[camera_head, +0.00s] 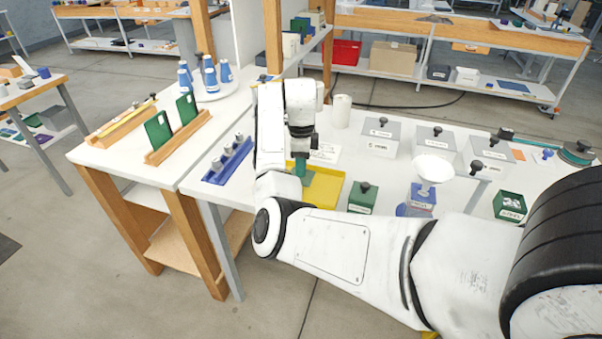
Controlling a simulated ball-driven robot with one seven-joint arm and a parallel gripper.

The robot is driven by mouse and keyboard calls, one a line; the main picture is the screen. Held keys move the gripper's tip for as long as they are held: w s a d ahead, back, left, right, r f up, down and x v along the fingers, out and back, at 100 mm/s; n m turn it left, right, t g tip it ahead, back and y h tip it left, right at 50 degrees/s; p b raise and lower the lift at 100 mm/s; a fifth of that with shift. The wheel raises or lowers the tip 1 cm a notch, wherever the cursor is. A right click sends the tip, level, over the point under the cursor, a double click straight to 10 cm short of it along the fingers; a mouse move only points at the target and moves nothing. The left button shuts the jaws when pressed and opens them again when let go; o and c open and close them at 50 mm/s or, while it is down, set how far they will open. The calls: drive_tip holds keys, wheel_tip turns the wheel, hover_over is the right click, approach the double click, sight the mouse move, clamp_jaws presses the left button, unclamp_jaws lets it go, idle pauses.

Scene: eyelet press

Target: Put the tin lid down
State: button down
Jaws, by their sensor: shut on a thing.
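My gripper (302,172) points down over the yellow tray (325,189), at the left part of the white bench. It is shut on the tin lid, but the lid is small here and mostly hidden by the gripper and arm. I cannot tell whether it touches the tray. A green tin (362,200) with a black knob stands just right of the tray. A blue tin (420,197) with a white funnel (434,168) above it stands farther right. Another green tin (510,207) with a black knob stands at the right.
Grey boxes with black knobs, one of them (381,136), stand along the back. A white cylinder (341,110) stands behind my gripper. A blue rack (228,161) holds grey pieces to the left. My forearm covers the front of the bench.

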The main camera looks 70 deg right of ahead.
drive_tip(key=shift+f+p, duration=0.3)
drive_tip(key=shift+f, duration=1.2)
drive_tip(key=shift+f, duration=0.15)
drive_tip(key=c, duration=0.9)
unclamp_jaws()
